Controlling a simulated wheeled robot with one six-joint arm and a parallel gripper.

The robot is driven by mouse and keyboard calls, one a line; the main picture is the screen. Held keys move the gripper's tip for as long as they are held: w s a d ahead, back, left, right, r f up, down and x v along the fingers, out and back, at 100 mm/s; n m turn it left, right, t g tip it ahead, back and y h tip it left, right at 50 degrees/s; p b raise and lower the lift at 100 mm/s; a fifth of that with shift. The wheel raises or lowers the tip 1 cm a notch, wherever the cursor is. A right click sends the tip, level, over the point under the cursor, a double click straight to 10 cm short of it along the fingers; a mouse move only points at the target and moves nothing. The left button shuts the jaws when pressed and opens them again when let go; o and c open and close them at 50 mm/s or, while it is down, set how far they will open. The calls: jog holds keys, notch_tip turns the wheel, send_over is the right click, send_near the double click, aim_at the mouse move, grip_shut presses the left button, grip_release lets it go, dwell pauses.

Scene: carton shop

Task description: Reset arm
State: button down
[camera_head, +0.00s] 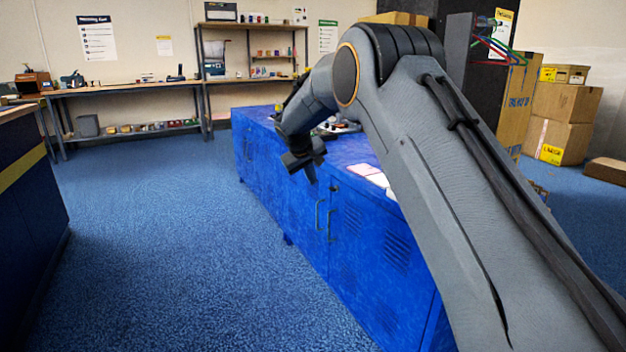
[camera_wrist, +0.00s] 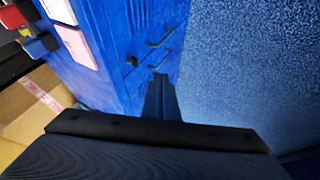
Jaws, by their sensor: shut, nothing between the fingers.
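My gripper (camera_head: 306,165) hangs at the end of my bent arm, beside the front edge of the blue cabinet (camera_head: 345,235). Its fingers point down and are shut with nothing between them. In the wrist view, the dark fingers (camera_wrist: 161,98) show in front of the cabinet's blue doors (camera_wrist: 120,40) and their handles. My arm hides part of the cabinet top in the head view.
Pink and white pads (camera_head: 370,173) lie on the cabinet top. Open blue carpet (camera_head: 180,230) spreads left of the cabinet. A dark blue counter (camera_head: 30,190) stands at far left. A workbench (camera_head: 130,88) lines the back wall. Cartons (camera_head: 560,120) are stacked at right.

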jog(key=s+d+m+g+y, duration=0.1)
jog(key=s+d+g, duration=0.15)
jog(key=s, duration=1.75)
jog(key=s+d+g+y, duration=0.1)
jog(key=s+d+g, duration=0.15)
jog(key=s, duration=1.75)
jog(key=s+d+m+g+y, duration=0.15)
jog(key=s+d, duration=0.25)
jog(key=s, duration=1.6)
jog(key=d+r+m+p, duration=0.1)
jog(key=d+r+p, duration=0.3)
jog(key=p, duration=0.6)
jog(key=d+r+m+h+p, duration=0.1)
jog(key=d+r+m+p, duration=0.1)
jog(key=d+r+p, duration=0.3)
jog(key=shift+w+d+r+p, duration=0.35)
jog(key=shift+r+p, duration=1.65)
jog(key=shift+p, duration=0.9)
jog(key=shift+w+g, duration=0.1)
jog(key=shift+g, duration=0.15)
